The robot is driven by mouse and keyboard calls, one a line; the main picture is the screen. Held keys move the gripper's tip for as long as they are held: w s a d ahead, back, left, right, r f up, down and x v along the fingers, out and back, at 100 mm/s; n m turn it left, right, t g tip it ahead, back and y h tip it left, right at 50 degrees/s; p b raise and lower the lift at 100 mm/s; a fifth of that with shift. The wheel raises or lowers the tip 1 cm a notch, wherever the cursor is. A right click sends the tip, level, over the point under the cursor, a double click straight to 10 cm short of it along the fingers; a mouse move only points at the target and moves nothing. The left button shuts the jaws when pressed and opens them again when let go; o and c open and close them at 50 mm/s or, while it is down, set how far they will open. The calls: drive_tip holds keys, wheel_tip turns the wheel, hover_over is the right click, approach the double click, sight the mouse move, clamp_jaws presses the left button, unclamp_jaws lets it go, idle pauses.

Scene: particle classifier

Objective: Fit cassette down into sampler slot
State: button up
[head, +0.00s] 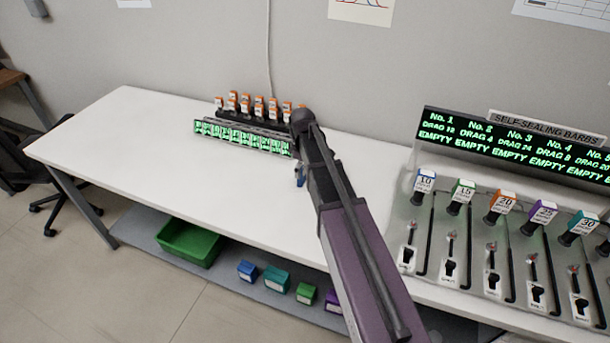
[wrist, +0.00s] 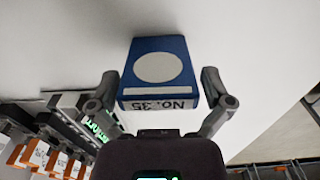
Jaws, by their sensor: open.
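A blue cassette (wrist: 133,68) with a white round face and a "No. 35" label shows in the wrist view. My gripper (wrist: 161,82) is open, with one finger on each side of the cassette and visible gaps between. In the head view a small blue patch (head: 299,181) beside my arm's far end seems to be the cassette; the arm hides most of it and the gripper. A long rack with a green-lit display strip (head: 240,137) stands at the back of the white table. I cannot tell which part is the sampler slot, or whether the cassette sits in one.
Several orange-topped vials (head: 259,106) stand behind the display strip. A panel (head: 470,215) with tagged levers stands at the right. The table's left half (head: 130,130) is clear. A green bin (head: 187,243) and several small boxes (head: 276,279) are on the lower shelf.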

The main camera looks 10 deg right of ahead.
sight(302, 163)
idle(0.5)
drive_tip(key=c, duration=1)
drive_tip(key=shift+r, duration=0.15)
wheel_tip(302, 163, up, 4)
drive_tip(key=p, duration=0.3)
drive_tip(key=shift+f+p, duration=0.25)
drive_tip(key=shift+p, duration=0.15)
drive_tip(key=s+d, duration=0.1)
drive_tip(key=s, duration=0.4)
drive_tip(key=s+d+r+p, duration=0.1)
drive_tip(key=s, duration=0.4)
drive_tip(key=s+d, duration=0.1)
drive_tip(key=s, duration=0.4)
drive_tip(key=shift+s+d+r, duration=0.15)
drive_tip(key=shift+s+d, duration=0.15)
